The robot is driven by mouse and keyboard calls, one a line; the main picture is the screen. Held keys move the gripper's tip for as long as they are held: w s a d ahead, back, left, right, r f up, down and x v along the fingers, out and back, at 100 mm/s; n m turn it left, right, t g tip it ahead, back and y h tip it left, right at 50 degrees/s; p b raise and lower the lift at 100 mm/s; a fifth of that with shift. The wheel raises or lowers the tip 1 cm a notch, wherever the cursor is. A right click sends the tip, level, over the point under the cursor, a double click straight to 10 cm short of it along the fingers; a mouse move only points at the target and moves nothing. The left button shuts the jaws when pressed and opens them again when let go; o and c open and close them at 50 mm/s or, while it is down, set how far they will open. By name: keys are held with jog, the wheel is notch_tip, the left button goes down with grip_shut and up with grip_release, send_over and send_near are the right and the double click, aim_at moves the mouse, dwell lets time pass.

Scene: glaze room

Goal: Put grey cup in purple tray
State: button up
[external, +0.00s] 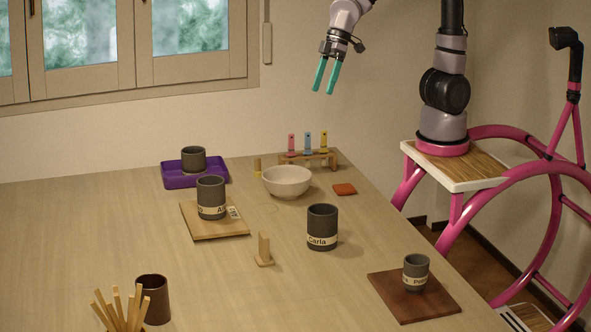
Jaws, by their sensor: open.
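The purple tray (170,182) sits at the back left of the table. A small dark grey cup (193,158) stands upright in it. Another dark grey cup (211,198) with a partly readable label stands on a light wooden board (202,231). A larger dark grey cup (322,227) labelled "Carla" stands on the bare table. A small dark grey cup (416,272) with a label stands on a reddish-brown board (400,308) at the front right. My gripper (323,92), with teal fingers, is open and empty, high above the back of the table, apart from every cup.
A cream bowl (287,182) stands mid-back, in front of a wooden rack (318,157) with coloured tags. An orange-brown square (344,189) lies to its right. A small wooden stand (264,250) is central. Wooden sticks (122,315) and a brown cup (154,297) are front left.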

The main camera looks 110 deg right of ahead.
jog(key=s+a+r+m+t, duration=0.1)
jog(key=s+r+m, duration=0.1)
jog(key=s+r, duration=0.2)
jog(key=s+a+r+m+t, duration=0.1)
jog(key=s+r+m, duration=0.2)
jog(key=s, duration=0.8)
jog(key=shift+s+a+r+t, duration=0.15)
jog(key=shift+a+r+t, duration=0.2)
jog(key=shift+r, duration=0.55)
